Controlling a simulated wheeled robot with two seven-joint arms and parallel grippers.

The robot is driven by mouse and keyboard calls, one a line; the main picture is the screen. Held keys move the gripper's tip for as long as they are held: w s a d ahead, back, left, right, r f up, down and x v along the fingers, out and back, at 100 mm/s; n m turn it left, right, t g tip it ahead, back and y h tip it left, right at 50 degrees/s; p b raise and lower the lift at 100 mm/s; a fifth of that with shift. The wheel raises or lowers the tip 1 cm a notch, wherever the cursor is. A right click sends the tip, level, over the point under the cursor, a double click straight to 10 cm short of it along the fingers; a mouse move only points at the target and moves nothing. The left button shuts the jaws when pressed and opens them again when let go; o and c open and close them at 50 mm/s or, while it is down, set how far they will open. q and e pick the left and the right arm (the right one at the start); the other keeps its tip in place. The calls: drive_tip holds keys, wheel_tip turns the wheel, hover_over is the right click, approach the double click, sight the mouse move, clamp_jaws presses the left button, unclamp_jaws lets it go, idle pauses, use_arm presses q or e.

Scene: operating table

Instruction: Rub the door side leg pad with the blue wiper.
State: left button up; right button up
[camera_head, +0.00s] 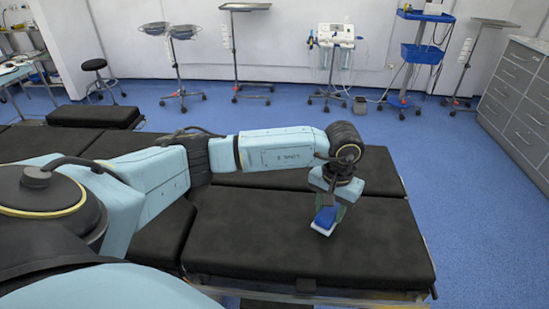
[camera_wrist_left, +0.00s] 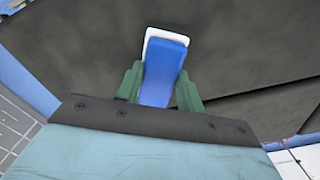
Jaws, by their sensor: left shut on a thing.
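The blue wiper (camera_head: 326,217) has a blue body and a white edge at its lower end. My left gripper (camera_head: 332,205) is shut on it and holds it over the near black leg pad (camera_head: 270,245), towards that pad's right part. In the left wrist view the wiper (camera_wrist_left: 165,70) sits between the green fingers of my left gripper (camera_wrist_left: 160,88), with its white end against the dark pad (camera_wrist_left: 240,50). The white end is at or just above the pad; I cannot tell if it touches. My right gripper is not in view.
A second black leg pad (camera_head: 375,172) lies beyond the near one, past a narrow gap and partly behind my left arm. Blue floor (camera_head: 465,220) lies to the right. Grey drawers (camera_head: 520,100), a blue cart (camera_head: 422,54) and stands are farther back.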

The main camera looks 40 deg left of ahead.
use_arm(q)
drive_tip(key=r, duration=0.1)
drive_tip(key=r+p, duration=0.2)
drive_tip(key=shift+w+d+r, duration=0.1)
drive_tip(key=shift+d+r, duration=0.15)
drive_tip(key=shift+r, duration=0.3)
drive_tip(key=shift+r+p, duration=0.4)
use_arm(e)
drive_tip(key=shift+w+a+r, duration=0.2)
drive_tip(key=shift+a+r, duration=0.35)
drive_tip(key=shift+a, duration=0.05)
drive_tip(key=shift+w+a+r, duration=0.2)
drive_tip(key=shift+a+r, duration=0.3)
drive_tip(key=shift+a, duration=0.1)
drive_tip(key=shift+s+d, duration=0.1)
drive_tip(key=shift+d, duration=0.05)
